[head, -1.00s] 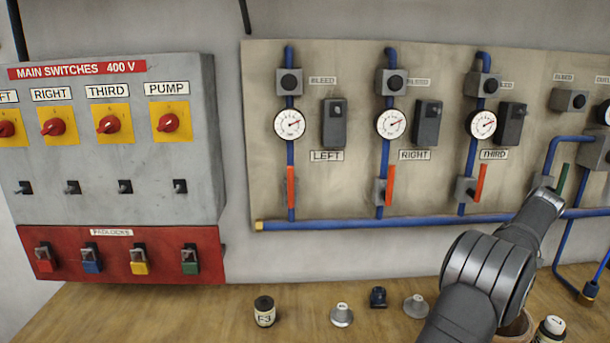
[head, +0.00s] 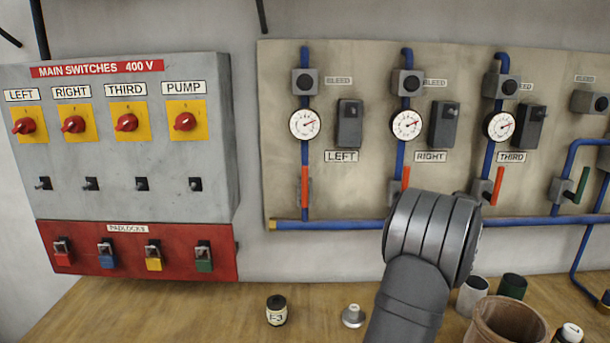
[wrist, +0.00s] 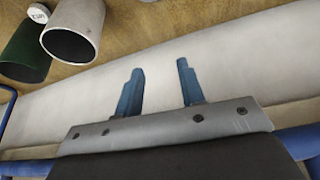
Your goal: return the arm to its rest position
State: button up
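My gripper (wrist: 158,88) shows in the wrist view as two blue fingers standing apart with nothing between them. It faces the pale wall, with the bench edge beyond. In the head view my gripper is hidden behind my own grey arm link, which stands in front of the board's lower blue pipe near the RIGHT and THIRD columns.
The valve board (head: 350,200) with a blue pipe (head: 330,225) is behind my arm. The switch box (head: 120,210) is at left.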

jog(key=s+a+f, duration=0.1)
jog(key=a, duration=1.7)
jog(key=s+a+f+n, duration=0.1)
jog(key=a+f, duration=0.1)
jog(key=a, duration=1.7)
jog(key=shift+f, duration=0.15)
jog(key=w+d+r+m, duration=0.1)
jog(key=w+d+m, duration=0.1)
jog(key=d, duration=1.9)
jog(key=shift+d, duration=0.2)
